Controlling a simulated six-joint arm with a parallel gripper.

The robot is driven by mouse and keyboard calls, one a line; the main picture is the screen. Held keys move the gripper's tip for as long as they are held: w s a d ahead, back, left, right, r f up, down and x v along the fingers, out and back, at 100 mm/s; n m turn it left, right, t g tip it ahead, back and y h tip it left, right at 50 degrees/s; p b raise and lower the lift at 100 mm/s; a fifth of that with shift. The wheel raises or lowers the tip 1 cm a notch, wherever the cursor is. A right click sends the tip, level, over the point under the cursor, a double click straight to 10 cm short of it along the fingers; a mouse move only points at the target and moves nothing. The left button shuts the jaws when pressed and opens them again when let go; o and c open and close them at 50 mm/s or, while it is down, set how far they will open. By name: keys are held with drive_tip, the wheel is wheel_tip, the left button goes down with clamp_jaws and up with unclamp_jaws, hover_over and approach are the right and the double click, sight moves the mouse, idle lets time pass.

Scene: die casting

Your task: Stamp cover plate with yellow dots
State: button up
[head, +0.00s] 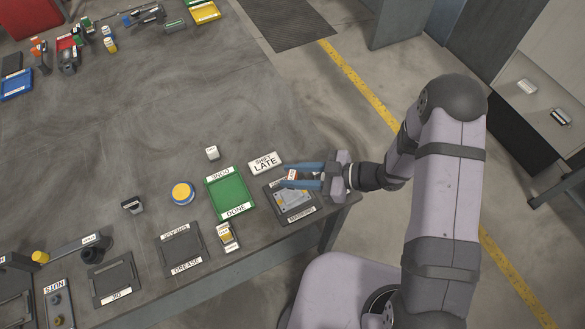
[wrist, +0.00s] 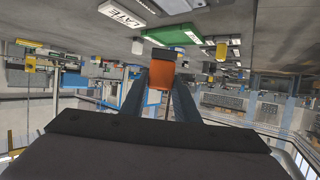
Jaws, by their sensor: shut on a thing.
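My gripper (head: 302,176) is at the right of the table, just above a dark tray. Its blue fingers are shut on a small orange stamp-like piece (wrist: 162,74), seen between the fingers in the wrist view. In the head view only a small red and white patch of it shows. A grey metal cover plate (head: 294,198) with some yellowish marks lies in the dark tray (head: 312,214) below the fingers. The fingers hide part of the plate, and I cannot tell whether the piece touches it. A round yellow pad with a blue base (head: 182,192) sits left of the green tray.
The empty green DONE tray (head: 231,194) lies left of the dark tray. A white labelled block (head: 265,162) and a small white cube (head: 212,153) stand behind. A yellow and black labelled item (head: 228,238) and the GREASE tray (head: 181,248) are near the front edge.

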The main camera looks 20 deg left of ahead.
drive_tip(key=shift+f+b, duration=2.6)
drive_tip(key=shift+f, duration=0.35)
drive_tip(key=shift+f+b, duration=0.4)
drive_tip(key=shift+f, duration=0.3)
drive_tip(key=shift+r, duration=0.1)
drive_tip(key=shift+r+p, duration=3.15)
drive_tip(key=shift+r, duration=0.4)
